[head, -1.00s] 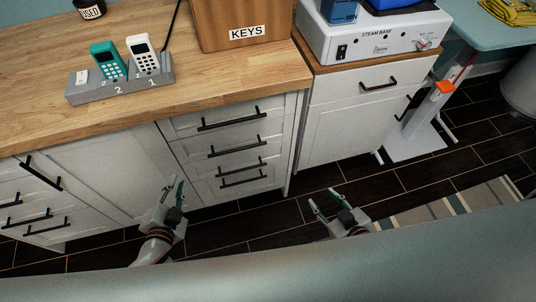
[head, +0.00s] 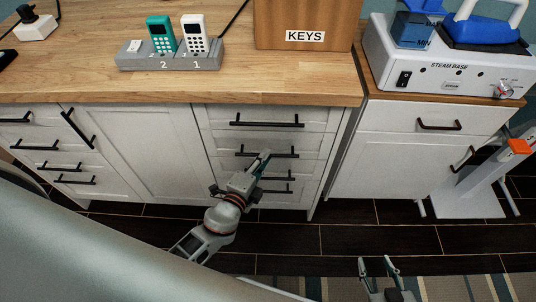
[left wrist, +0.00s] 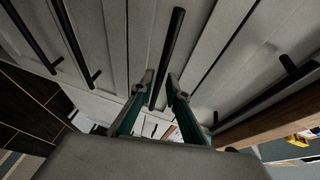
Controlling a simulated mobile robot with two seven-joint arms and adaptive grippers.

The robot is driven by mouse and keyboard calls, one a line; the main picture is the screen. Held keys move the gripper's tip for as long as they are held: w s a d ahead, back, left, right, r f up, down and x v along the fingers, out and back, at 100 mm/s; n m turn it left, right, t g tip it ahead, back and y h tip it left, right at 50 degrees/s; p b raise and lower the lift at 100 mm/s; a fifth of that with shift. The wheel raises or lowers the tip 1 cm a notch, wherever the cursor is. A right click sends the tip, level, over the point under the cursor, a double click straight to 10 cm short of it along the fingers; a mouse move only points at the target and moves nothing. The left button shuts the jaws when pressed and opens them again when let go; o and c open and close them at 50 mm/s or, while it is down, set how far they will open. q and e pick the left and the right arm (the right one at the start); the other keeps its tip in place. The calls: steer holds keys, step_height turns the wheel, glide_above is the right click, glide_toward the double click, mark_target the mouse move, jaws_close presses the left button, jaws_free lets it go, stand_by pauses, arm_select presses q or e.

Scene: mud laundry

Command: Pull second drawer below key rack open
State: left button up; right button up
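The key rack (head: 305,22) is a wooden box labelled KEYS on the counter. Below it is a stack of white drawers with black bar handles. The second drawer (head: 222,143) looks shut; its handle (head: 283,155) is partly covered by my left gripper (head: 262,163). In the left wrist view, my left gripper (left wrist: 160,82) is open, with its fingers on either side of this handle (left wrist: 171,42). I cannot tell whether they touch it. My right gripper (head: 378,263) is open and empty, low over the floor and well away from the drawers.
The top drawer's handle (head: 267,122) is just above, and lower handles (head: 277,189) are close below. The wooden counter (head: 90,80) overhangs the drawers. A white cabinet (head: 385,165) with a steam base (head: 445,70) stands to the right. Dark floor and a striped rug (head: 450,288) lie in front.

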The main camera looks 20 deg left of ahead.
arm_select(q)
steer(key=shift+x, duration=1.15)
jaws_close()
steer(key=shift+f, duration=0.1)
